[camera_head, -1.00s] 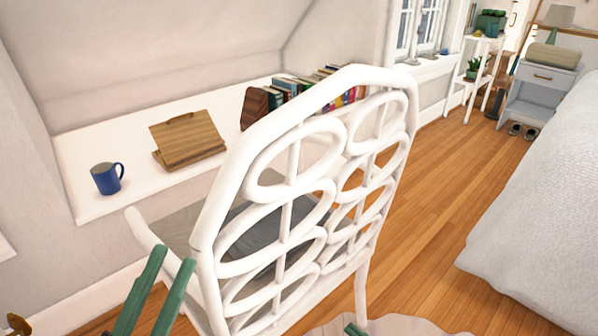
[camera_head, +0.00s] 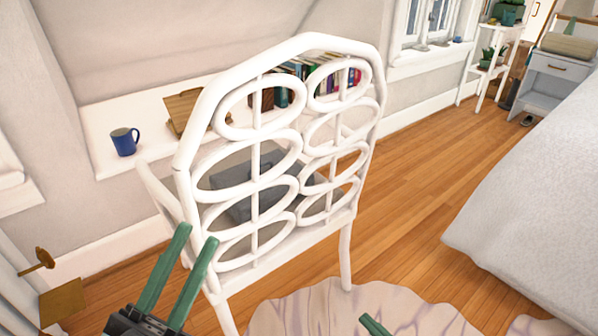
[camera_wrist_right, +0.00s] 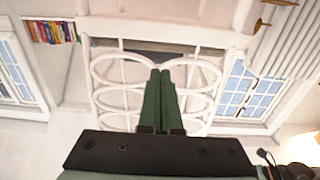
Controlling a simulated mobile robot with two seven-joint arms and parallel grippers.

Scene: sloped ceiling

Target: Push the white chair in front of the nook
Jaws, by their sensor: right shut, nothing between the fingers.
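The white chair (camera_head: 285,252) stands on the wood floor with its looped back towards me and its grey-cushioned seat towards the nook (camera_head: 95,118). Its back also fills the middle of the right wrist view (camera_wrist_right: 125,42). My left gripper (camera_head: 197,234) is open and empty, close by the chair's lower left side; I cannot tell whether it touches. My right gripper shows only as a green fingertip (camera_head: 373,325) at the bottom edge. In the right wrist view its fingers (camera_wrist_right: 160,72) are shut and empty, pointing at the chair back.
A blue mug (camera_head: 124,141), a wooden stand (camera_head: 186,108) and several books sit on the nook ledge. A pale rug (camera_head: 345,308) lies below the chair's right side. A bed (camera_head: 545,195) stands at the right. Bare floor (camera_head: 425,170) lies between chair and bed.

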